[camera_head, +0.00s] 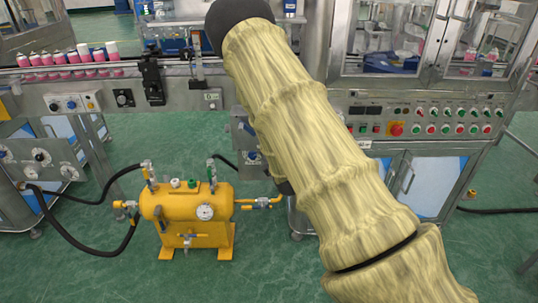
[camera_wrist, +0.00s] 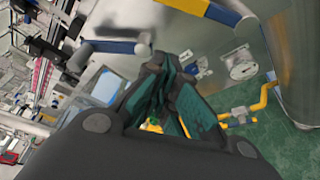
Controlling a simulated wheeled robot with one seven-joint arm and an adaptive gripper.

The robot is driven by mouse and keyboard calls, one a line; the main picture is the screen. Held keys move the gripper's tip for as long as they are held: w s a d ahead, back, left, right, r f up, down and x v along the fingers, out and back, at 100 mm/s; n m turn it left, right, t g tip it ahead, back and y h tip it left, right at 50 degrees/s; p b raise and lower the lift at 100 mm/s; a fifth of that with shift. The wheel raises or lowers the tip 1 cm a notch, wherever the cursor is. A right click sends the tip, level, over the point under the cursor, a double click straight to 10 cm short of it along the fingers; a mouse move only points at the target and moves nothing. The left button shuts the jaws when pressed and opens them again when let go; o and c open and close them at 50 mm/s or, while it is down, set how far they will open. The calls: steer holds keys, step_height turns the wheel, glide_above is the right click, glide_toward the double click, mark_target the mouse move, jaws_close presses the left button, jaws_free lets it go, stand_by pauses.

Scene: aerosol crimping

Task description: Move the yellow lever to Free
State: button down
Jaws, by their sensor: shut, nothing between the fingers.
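My gripper (camera_wrist: 160,68) is shut and empty in the wrist view. Its fingertips point at a grey metal panel (camera_wrist: 125,68). A yellow bar (camera_wrist: 188,5) with a blue sleeve (camera_wrist: 222,13) crosses the top of that view, up and right of the fingertips. It looks like the yellow lever, but I cannot be sure. A second handle with a blue grip (camera_wrist: 112,47) lies left of the fingertips. No Free marking is legible. In the head view my arm hides the gripper and much of the panel.
A yellow tank (camera_head: 178,208) with a gauge and black hoses stands on the green floor (camera_head: 110,245), left of my arm. A conveyor (camera_head: 130,75) with pink cans runs behind. A control panel (camera_head: 425,118) is at the right. A yellow pipe (camera_wrist: 263,98) is right of the gripper.

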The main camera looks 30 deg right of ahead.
steer(key=shift+w+d+r+p, duration=0.2)
steer(key=shift+w+d, duration=0.25)
steer(key=shift+d, duration=0.25)
steer(key=shift+w+d+r+p, duration=0.1)
steer(key=shift+w+d+r, duration=0.1)
steer(key=shift+w+d, duration=0.35)
steer(key=shift+w+d+r+p, duration=0.2)
steer(key=shift+w+d, duration=0.1)
steer(key=shift+d, duration=0.5)
